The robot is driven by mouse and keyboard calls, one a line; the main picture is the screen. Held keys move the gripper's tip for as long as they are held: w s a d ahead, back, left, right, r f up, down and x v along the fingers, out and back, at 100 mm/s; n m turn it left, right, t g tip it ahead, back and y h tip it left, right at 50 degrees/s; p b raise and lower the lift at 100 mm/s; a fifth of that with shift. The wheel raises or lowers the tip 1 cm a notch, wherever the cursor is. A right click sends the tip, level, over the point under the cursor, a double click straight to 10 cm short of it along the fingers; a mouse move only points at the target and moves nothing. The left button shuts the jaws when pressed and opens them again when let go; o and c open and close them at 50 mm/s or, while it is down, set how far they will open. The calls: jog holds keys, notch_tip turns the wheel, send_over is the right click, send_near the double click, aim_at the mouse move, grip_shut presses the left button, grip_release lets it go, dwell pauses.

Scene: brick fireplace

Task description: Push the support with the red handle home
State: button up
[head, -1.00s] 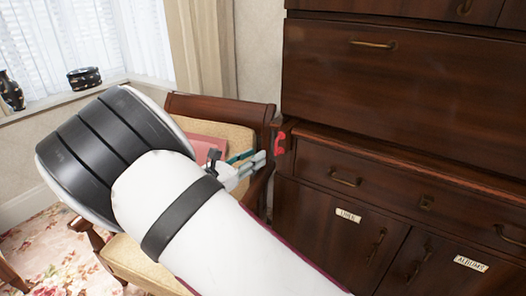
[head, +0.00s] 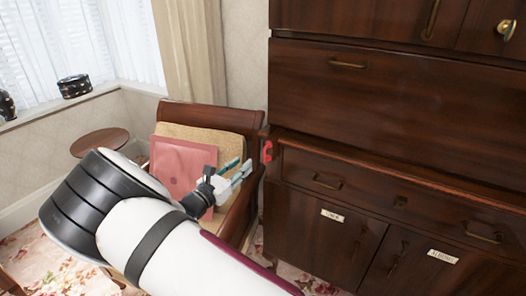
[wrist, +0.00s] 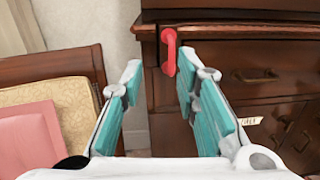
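The red handle (head: 267,151) is at the left front edge of the dark wooden bureau (head: 395,110), just below the large upper panel. It also shows in the wrist view (wrist: 169,50), upright on the end of a narrow wooden piece, the support (wrist: 151,58). I cannot tell how far the support sticks out. My gripper (head: 238,170) is open and empty, to the left of and slightly below the handle in the head view. In the wrist view its teal-padded fingers (wrist: 158,64) are apart. The handle shows beyond them, near the right fingertip, with no contact visible.
A wooden armchair (head: 180,115) with a pink cushion (head: 178,165) stands close beside my gripper, left of the bureau. A drawer (head: 330,166) and labelled cupboard doors (head: 318,228) are below. A small round table (head: 100,142) stands near the window.

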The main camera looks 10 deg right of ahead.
jog(key=p, duration=0.3)
jog(key=n+t+y+p, duration=0.2)
jog(key=n+y+p, duration=0.15)
jog(key=p, duration=0.65)
send_near(264, 157)
jog(key=shift+y, duration=0.35)
jog(key=b+x, duration=0.1)
jog(key=x, duration=0.9)
jog(key=shift+w+d+b, duration=0.15)
jog(key=shift+d+b, duration=0.05)
jog(key=shift+b, duration=0.15)
jog(key=shift+r, duration=0.1)
jog(key=shift+c, duration=0.6)
grip_shut()
